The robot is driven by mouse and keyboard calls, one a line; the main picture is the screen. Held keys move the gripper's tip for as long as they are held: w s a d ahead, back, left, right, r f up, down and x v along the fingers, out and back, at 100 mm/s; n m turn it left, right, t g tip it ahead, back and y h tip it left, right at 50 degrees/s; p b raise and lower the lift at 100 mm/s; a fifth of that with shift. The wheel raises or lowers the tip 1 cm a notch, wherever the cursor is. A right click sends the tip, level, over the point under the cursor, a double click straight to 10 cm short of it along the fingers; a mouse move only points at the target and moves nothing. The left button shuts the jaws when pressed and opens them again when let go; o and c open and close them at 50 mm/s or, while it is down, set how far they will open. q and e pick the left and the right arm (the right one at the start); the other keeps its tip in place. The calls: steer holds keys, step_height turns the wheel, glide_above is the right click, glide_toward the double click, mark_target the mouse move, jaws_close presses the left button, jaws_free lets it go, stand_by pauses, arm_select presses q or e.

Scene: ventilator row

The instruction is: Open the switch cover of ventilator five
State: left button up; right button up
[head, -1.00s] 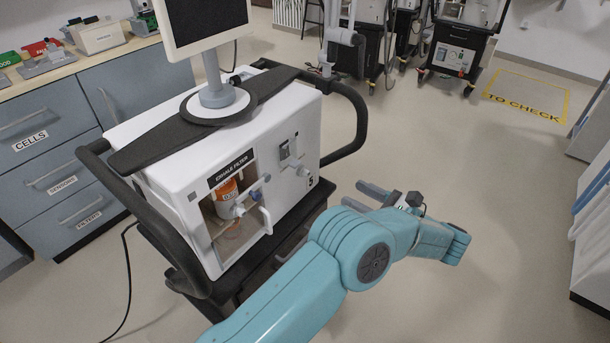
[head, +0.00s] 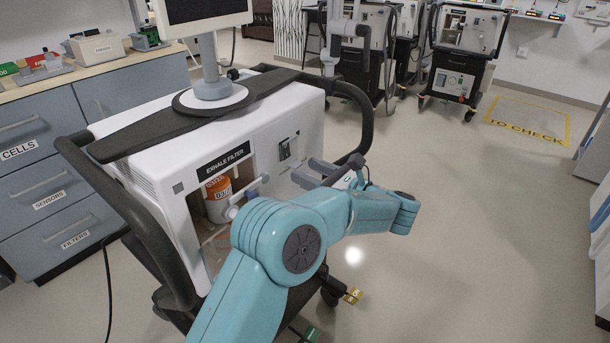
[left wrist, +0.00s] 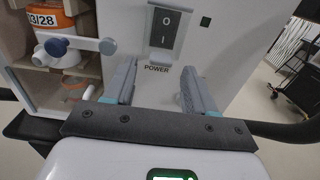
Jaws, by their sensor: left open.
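A white ventilator (head: 262,141) stands at the centre left; I see no number on it. Its black power switch (head: 289,148) is on the front panel, right of the filter opening. In the left wrist view the switch (left wrist: 168,28) is marked O and I, with POWER below it. My left gripper (head: 312,174) is open and empty in front of the panel. In the left wrist view its two fingers (left wrist: 158,82) point at the panel, spread to either side below the switch. The right gripper is not in view.
The EXHALE FILTER opening (head: 216,213) holds an orange and white canister (head: 219,197) with a valve sticking out. The ventilator's black handle (head: 362,112) curves close to my gripper. Drawers (head: 48,200) stand at left. More ventilators (head: 458,67) stand behind; the floor at right is clear.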

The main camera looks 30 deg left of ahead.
arm_select(q)
steer(key=shift+a, duration=0.85)
jaws_close()
step_height(320, 180, up, 11)
steer(key=d+g+h+p, duration=0.1)
steer(key=h+p, duration=1.8)
steer(key=p, duration=1.7)
steer(key=shift+d+p, duration=0.25)
steer(key=shift+p, duration=0.15)
